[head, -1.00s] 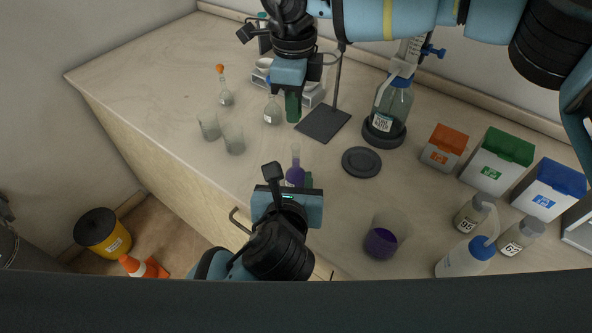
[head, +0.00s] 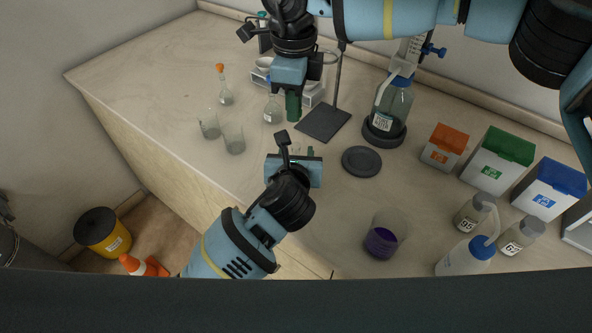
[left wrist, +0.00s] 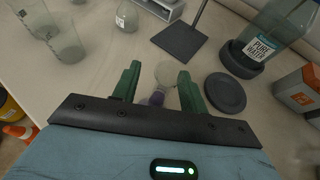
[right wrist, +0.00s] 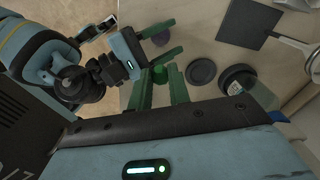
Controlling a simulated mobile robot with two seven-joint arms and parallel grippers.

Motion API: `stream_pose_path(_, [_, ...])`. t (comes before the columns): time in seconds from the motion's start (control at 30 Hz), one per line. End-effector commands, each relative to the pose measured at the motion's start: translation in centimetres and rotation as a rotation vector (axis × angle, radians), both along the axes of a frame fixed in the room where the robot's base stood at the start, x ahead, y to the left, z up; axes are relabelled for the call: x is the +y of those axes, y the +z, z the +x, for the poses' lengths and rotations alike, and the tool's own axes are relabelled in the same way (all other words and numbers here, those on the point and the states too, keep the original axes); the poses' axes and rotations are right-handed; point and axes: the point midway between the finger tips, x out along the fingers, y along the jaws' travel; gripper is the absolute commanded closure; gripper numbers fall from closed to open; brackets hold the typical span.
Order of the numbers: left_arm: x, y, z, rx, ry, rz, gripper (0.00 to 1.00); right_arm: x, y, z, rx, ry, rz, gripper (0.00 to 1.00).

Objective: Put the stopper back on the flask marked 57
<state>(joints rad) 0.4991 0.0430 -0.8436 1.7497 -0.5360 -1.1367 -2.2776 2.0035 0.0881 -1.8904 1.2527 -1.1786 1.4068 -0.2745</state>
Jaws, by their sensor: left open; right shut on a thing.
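A small green stopper (right wrist: 159,74) shows between the fingertips of my right gripper (right wrist: 158,80), which is shut on it. In the head view the right gripper (head: 292,107) is at the upper middle, above the bench; its fingers hide the stopper there. A flask with purple contents (left wrist: 157,97) is between the open fingers of my left gripper (left wrist: 158,83). I cannot tell whether they touch it. In the head view the left gripper (head: 302,153) hides most of this flask. Its purple part also shows in the right wrist view (right wrist: 164,40). I cannot read its number.
A clear flask (head: 272,113) and an orange-stoppered flask (head: 225,96) stand left, near two empty beakers (head: 233,138). A stand base (head: 322,124), a dark disc (head: 361,161) and a purple-filled beaker (head: 383,241) are to the right. Bottles and boxes crowd the right side.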

Motion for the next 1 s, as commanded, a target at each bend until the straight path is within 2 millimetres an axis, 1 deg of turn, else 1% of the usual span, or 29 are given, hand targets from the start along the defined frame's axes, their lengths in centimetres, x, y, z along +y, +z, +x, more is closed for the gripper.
stream_pose_path(0.1, [-0.03,-0.12,0.33,0.0,0.0,0.0,0.57,0.01,0.01,-0.01,0.0,0.0,0.0,1.0])
stream_pose_path(0.37, [-0.03,-0.13,0.36,0.0,0.0,0.0,0.57,0.01,0.01,0.0,0.0,0.0,0.0,1.0])
stream_pose_path(0.6, [-0.03,-0.14,0.33,0.0,0.0,0.0,0.88,0.01,0.01,-0.01,0.0,0.0,0.0,1.0])
stream_pose_path(0.7, [-0.03,-0.13,0.32,0.0,0.0,0.0,1.0,0.01,0.01,0.0,0.0,0.0,0.0,1.0])
stream_pose_path(1.0, [-0.02,-0.14,0.32,0.0,0.0,0.0,1.0,-0.01,-0.27,-0.01,0.001,0.0,-0.001,1.0])
